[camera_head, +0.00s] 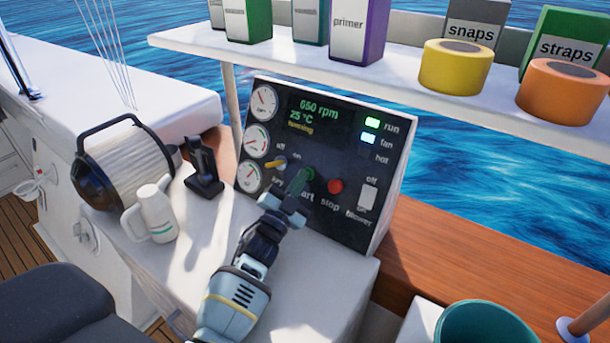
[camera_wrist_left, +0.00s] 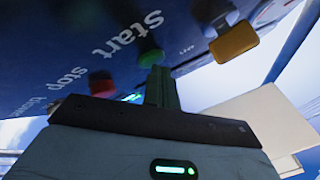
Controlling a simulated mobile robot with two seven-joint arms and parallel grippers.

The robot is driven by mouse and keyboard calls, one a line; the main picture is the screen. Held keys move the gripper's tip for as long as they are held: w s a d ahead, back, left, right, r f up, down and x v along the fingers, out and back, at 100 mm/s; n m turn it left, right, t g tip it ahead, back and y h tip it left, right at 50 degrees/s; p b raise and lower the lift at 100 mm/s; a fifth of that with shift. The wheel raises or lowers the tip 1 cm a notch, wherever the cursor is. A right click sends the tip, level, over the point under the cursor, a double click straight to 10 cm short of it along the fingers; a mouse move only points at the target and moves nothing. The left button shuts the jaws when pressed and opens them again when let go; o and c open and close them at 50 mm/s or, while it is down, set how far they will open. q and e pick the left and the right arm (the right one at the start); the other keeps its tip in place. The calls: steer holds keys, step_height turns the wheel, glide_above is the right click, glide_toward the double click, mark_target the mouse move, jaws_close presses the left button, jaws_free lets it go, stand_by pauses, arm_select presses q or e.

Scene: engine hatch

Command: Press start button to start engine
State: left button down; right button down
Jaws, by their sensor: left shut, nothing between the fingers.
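The dark control panel (camera_head: 330,125) stands upright on the white console. Its green start button (camera_head: 309,173) is mostly hidden behind my left fingertips in the head view; in the left wrist view the button (camera_wrist_left: 150,57) shows just beyond them. My left gripper (camera_head: 300,180) is shut and empty, its fingertips at the button. I cannot tell for sure whether they touch it. The red stop button (camera_head: 335,186) is just right of it. A yellow switch (camera_head: 275,163) is to its left. The display (camera_head: 315,113) reads about 650 rpm and 25 °C. The run light (camera_head: 372,122) glows green. My right gripper is out of view.
The fan light (camera_head: 368,138) is lit. A white blower switch (camera_head: 368,197) sits low on the panel. A shelf (camera_head: 400,108) with boxes and tape rolls hangs above.

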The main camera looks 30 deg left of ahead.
arm_select(q)
steer(key=shift+d+f, duration=0.15)
steer(key=shift+f, duration=0.2)
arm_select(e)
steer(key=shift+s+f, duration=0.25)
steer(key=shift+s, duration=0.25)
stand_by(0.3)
arm_select(q)
steer(key=shift+s, duration=0.2)
steer(key=shift+s+a+r+p, duration=0.25)
steer(key=shift+s+p, duration=0.2)
steer(key=shift+s, duration=0.1)
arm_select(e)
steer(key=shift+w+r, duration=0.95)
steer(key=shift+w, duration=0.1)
